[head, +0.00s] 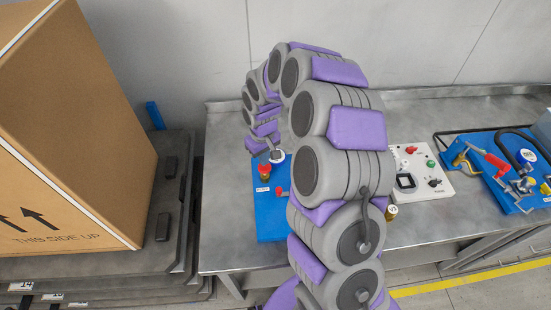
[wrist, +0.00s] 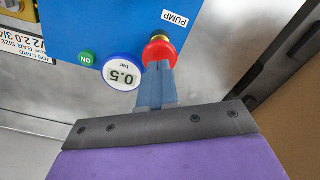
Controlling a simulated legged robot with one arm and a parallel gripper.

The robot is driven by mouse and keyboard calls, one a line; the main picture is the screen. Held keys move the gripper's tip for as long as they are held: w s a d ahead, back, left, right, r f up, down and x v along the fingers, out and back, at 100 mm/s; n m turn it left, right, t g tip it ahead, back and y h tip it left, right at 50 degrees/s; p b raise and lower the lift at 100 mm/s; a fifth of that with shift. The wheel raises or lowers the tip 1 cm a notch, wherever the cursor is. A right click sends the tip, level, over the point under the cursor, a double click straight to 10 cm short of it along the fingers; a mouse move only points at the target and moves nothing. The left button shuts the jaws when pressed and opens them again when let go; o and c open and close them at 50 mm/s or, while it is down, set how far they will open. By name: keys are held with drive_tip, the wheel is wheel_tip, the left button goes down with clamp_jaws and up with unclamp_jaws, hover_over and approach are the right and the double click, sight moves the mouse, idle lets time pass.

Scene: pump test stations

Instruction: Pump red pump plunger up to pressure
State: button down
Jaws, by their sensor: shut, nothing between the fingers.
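The red pump plunger (wrist: 159,52) stands on a blue pump board (wrist: 90,25) beside a PUMP label (wrist: 175,19). A round gauge (wrist: 123,72) next to it reads 0.5 bar. My gripper (wrist: 157,68) is shut, with its blue fingertips right at the red plunger's near edge in the wrist view; whether they touch cannot be told. In the head view the red plunger (head: 264,171) shows below my bent purple and grey arm, which hides part of the blue board (head: 271,220).
A green ON button (wrist: 86,57) lies beside the gauge. A white control panel (head: 420,168) and a second blue board with valves (head: 500,165) stand to the right on the metal bench (head: 228,150). A large cardboard box (head: 75,120) is at the left.

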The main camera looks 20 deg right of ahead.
drive_tip(key=shift+f, duration=0.15)
drive_tip(key=shift+f+b, duration=0.35)
drive_tip(key=shift+f, duration=1.65)
drive_tip(key=shift+r, duration=0.2)
drive_tip(key=shift+r+p, duration=0.85)
drive_tip(key=shift+r, duration=1.1)
drive_tip(key=shift+r+p, duration=0.9)
drive_tip(key=shift+r, duration=1.6)
